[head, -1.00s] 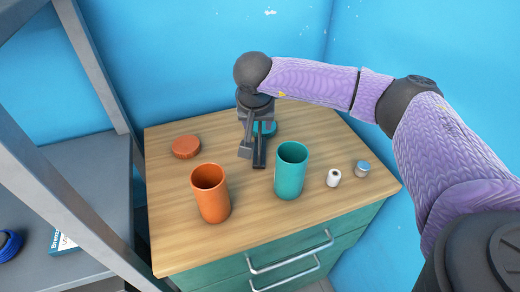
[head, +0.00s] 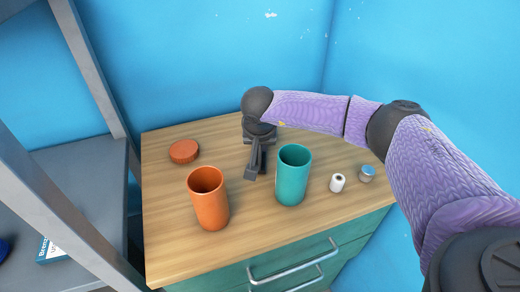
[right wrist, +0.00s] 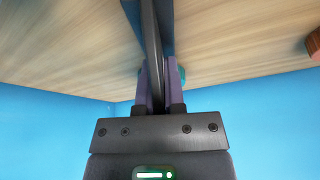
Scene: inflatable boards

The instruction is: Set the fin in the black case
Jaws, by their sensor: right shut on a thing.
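My right gripper (head: 254,166) reaches down over the middle of the wooden table top, just left of the teal cup. In the right wrist view it is shut on a dark, thin, curved piece (right wrist: 151,35), which looks like the fin seen nearly edge-on. The piece sticks out past the fingers over the wood. In the head view the piece is hard to tell from the dark fingers. I cannot make out a black case in either view. My left gripper is not in view.
An orange cup (head: 209,205) and a teal cup (head: 292,180) stand open near the gripper. An orange lid (head: 184,151), a white roll (head: 337,183) and a small blue-topped jar (head: 366,174) are also on the table top (head: 160,230). A grey shelf (head: 85,185) stands at left.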

